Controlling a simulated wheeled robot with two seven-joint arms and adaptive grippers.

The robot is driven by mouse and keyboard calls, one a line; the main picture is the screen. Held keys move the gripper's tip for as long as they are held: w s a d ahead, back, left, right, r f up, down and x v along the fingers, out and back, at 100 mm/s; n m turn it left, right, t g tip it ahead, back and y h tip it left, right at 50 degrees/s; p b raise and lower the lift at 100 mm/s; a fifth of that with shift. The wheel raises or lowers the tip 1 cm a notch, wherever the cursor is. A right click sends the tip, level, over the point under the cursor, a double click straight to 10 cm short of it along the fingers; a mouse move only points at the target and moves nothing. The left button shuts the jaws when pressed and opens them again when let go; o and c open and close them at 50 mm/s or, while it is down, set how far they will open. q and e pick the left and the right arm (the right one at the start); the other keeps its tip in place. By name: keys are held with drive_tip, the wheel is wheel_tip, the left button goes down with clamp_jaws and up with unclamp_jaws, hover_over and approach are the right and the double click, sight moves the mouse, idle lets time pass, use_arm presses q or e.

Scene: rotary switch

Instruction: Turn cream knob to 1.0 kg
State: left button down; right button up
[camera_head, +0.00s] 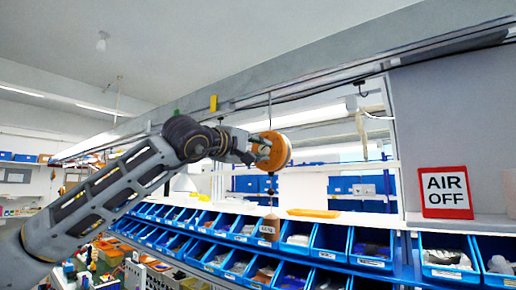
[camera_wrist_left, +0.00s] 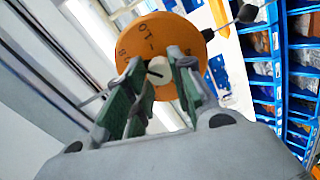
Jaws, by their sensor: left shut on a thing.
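A round orange dial (camera_head: 281,151) hangs from a thin rod below the overhead rail. In the left wrist view the dial face (camera_wrist_left: 140,36) fills the top middle and carries dark marks and figures, too small and turned to read surely. The cream knob (camera_wrist_left: 159,67) is at the centre of that face, with a dark mark on it. My left gripper (camera_head: 260,151) is in front of the dial; in the wrist view its green-padded fingers (camera_wrist_left: 163,82) are on either side of the knob, shut on it. In the head view the knob is hidden behind the fingers. My right gripper is out of view.
A brown labelled weight (camera_head: 268,227) hangs below the dial. Blue bins (camera_head: 328,241) with parts line the shelf beneath. A red-edged AIR OFF sign (camera_head: 445,192) stands at the right. The overhead rail (camera_head: 345,72) runs above. Open air surrounds the dial.

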use_arm(q)
drive_tip(key=m+p, duration=0.1)
drive_tip(key=m, duration=0.2)
drive_tip(key=shift+m, duration=0.4)
drive_tip(key=m+p, duration=0.1)
drive_tip(key=m, duration=0.2)
drive_tip(key=shift+m+g, duration=0.3)
drive_tip(key=shift+m, duration=0.1)
drive_tip(key=shift+a+r+m+p, duration=0.15)
drive_tip(key=shift+m+p, duration=0.15)
drive_tip(key=shift+m, duration=1.2)
drive_tip(key=c, duration=1.2)
unclamp_jaws()
drive_tip(key=shift+v, duration=5.95)
